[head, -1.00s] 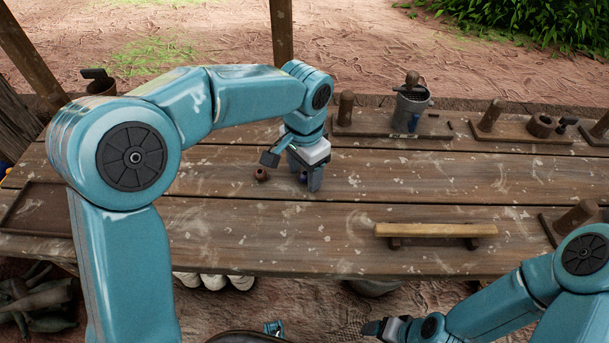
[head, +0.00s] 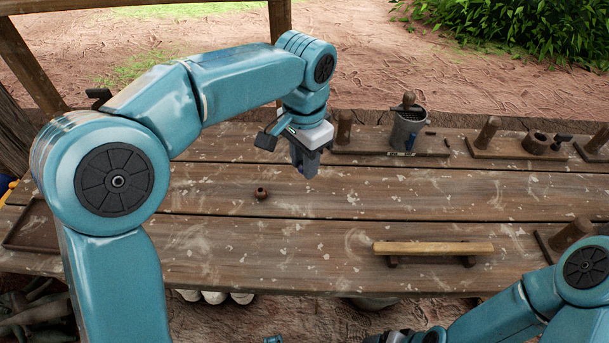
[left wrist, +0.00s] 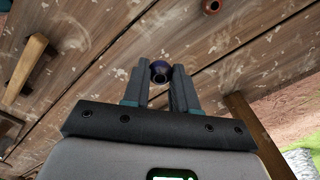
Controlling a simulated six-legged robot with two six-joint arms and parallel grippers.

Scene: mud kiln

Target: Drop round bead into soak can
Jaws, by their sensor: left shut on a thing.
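My left gripper (head: 307,170) is shut on a round, dark blue-purple bead (left wrist: 160,72), which shows between the fingertips in the left wrist view. In the head view the fingers hide it, and the gripper is above the table. The soak can (head: 408,132), a grey metal can with a dark tool in it, stands on a wooden board to the right of and behind the gripper. My right gripper (head: 382,338) is mostly cut off at the bottom edge of the head view, and its fingers cannot be made out.
A small reddish-brown bead (head: 261,193) lies on the plank table (head: 200,235). A pale wooden bar (head: 432,248) rests on low supports at front right. Boards with upright pegs line the back edge. A wooden post (head: 280,20) stands behind my left arm. The table's middle is mostly clear.

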